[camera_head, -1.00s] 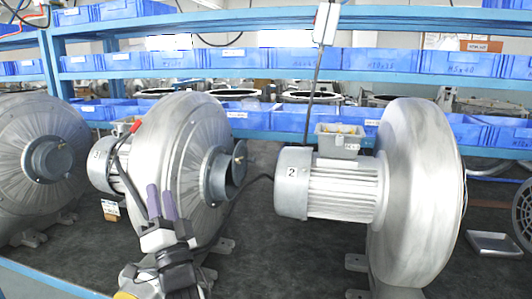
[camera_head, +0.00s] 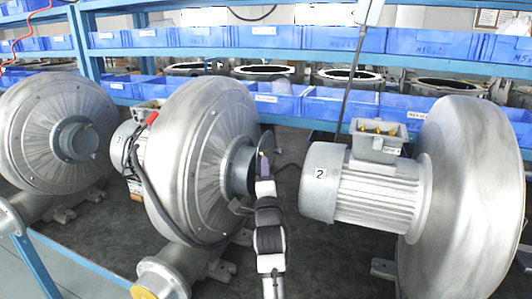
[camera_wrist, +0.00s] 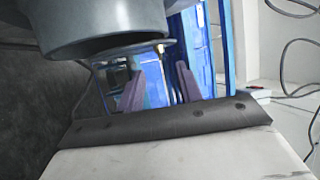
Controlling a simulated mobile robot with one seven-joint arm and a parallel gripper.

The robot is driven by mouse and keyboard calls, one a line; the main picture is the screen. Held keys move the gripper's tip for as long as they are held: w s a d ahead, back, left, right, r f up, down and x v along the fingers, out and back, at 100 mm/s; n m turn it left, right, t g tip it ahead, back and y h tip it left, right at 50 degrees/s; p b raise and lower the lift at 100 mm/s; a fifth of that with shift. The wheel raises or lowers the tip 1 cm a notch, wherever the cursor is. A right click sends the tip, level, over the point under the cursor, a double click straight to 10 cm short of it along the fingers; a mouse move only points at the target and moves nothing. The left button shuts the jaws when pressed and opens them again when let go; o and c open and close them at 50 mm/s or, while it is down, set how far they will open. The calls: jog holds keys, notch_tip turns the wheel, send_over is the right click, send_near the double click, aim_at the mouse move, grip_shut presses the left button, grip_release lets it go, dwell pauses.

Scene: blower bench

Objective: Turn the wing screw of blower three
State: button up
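Blower three (camera_head: 200,130) is the middle grey blower, with a "3" on its motor (camera_head: 124,150). A dark grey round inlet pipe (camera_head: 238,172) sticks out of its right face. The same pipe (camera_wrist: 105,25) fills the upper left of the wrist view. A small brass-coloured tip (camera_wrist: 160,48), perhaps the wing screw, shows at the pipe's rim. My gripper (camera_head: 264,165) is beside the pipe's open end in the head view, which hides the screw there. In the wrist view my gripper (camera_wrist: 158,82) has its two purple fingers apart with nothing between them, close to the brass tip.
Blower two (camera_head: 465,180), with its motor (camera_head: 365,190), stands to the right of my gripper. Another blower (camera_head: 60,135) stands at the left. Blue bins (camera_head: 270,36) line the shelf behind. A black cable runs down the front of blower three.

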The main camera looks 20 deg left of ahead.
aim_at(264, 154)
jog(key=shift+p+x, duration=0.8)
jog(key=shift+x, duration=2)
jog(key=shift+c, duration=0.2)
grip_shut()
